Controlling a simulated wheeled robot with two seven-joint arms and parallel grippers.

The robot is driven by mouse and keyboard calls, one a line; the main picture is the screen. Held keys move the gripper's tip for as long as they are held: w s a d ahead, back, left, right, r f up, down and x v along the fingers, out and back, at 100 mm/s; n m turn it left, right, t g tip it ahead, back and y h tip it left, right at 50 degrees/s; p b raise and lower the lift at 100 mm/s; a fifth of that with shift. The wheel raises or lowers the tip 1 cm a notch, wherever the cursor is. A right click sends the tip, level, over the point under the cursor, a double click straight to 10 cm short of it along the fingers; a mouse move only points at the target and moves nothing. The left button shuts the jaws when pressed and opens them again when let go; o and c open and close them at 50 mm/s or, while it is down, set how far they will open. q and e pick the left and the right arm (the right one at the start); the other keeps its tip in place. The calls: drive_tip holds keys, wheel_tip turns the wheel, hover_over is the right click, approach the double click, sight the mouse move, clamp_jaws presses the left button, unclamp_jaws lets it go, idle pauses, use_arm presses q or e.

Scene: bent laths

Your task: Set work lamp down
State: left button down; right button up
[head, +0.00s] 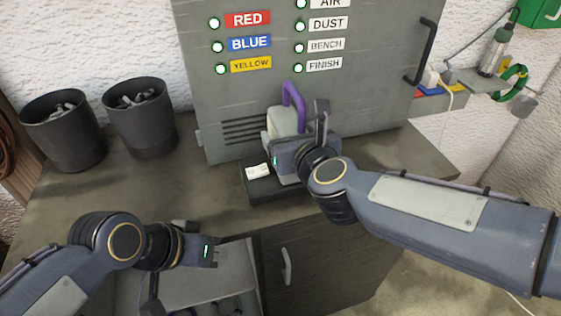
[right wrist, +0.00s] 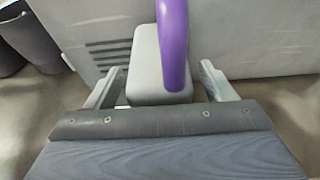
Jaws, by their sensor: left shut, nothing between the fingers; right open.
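The work lamp (head: 285,119) has a pale grey body and a purple handle, and it stands upright on a dark pad (head: 262,187) on the bench, in front of the grey panel. In the right wrist view the lamp's purple handle (right wrist: 173,45) rises between my fingers. My right gripper (head: 305,128) is at the lamp, its fingers spread on either side of the handle and body. It also shows in the right wrist view (right wrist: 160,88). My left gripper (head: 212,242) is shut and empty, low at the bench's front edge, well left of the lamp. The lamp's lower part is partly hidden by my right gripper.
A small white item (head: 257,171) lies on the pad beside the lamp. Two dark bins (head: 62,130) (head: 141,120) stand at the back left. The grey panel (head: 350,90) with labels and a black handle rises close behind the lamp. An open drawer (head: 240,268) is below the bench's front.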

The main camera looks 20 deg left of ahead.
drive_tip(key=shift+w+a+f, duration=0.2)
drive_tip(key=shift+w+a, duration=0.1)
drive_tip(key=shift+w, duration=0.2)
clamp_jaws()
drive_tip(key=shift+r, duration=0.25)
